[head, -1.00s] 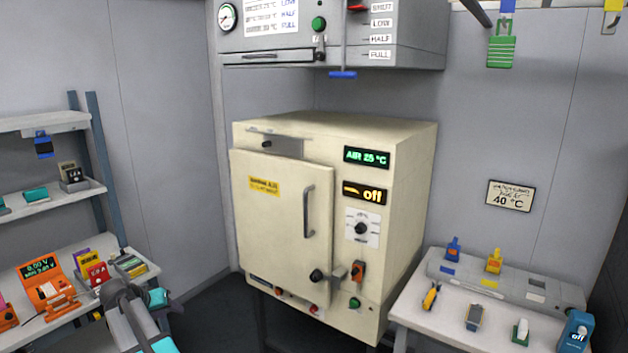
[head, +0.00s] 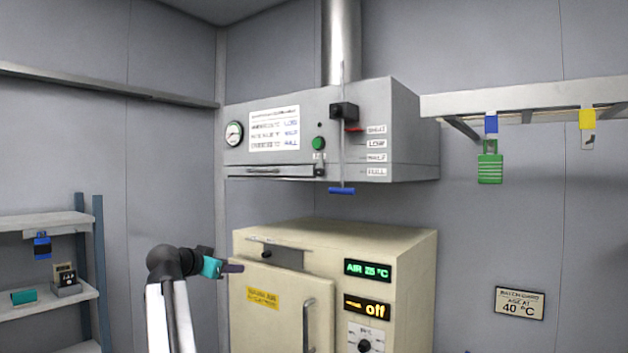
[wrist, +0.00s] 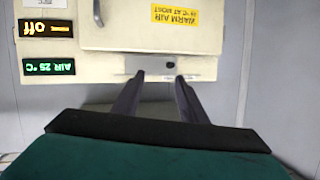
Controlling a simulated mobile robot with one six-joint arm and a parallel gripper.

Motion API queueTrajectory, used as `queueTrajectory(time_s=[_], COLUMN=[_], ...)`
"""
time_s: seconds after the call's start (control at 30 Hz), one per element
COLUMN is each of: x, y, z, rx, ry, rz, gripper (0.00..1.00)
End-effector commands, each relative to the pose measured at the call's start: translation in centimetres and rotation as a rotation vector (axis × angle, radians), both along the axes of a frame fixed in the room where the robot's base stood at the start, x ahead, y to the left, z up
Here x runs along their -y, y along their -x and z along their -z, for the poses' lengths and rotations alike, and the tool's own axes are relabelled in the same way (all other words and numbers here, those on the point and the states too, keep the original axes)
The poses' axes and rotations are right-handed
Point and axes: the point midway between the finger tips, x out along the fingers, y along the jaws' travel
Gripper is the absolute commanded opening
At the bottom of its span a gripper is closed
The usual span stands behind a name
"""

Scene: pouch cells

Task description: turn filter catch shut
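A small dark catch (head: 320,172) sits at the right end of the long flat drawer front (head: 270,171) low on the grey hood. It looks like the filter catch, but its exact turn is too small to tell. My gripper (head: 235,267) is raised at the upper left of the cream oven (head: 400,250), below and left of the hood and apart from the catch. In the wrist view my gripper (wrist: 157,76) has its two dark fingers apart with nothing between them. The catch is not in the wrist view.
The oven door (head: 265,310) is just beyond my fingers, with a dark knob (head: 267,254) on the plate above it. A blue pull handle (head: 341,190) hangs at the hood's front. Shelves (head: 45,260) stand at left. The air before the hood is clear.

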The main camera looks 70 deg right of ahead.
Motion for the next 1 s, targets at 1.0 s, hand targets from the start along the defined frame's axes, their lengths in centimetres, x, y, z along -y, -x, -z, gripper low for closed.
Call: queueTrajectory(time_s=[1.0], x=[0.9], y=[18.1], z=[-27.2], rx=[0.286], ry=[0.355], rz=[0.282], gripper=[0.39])
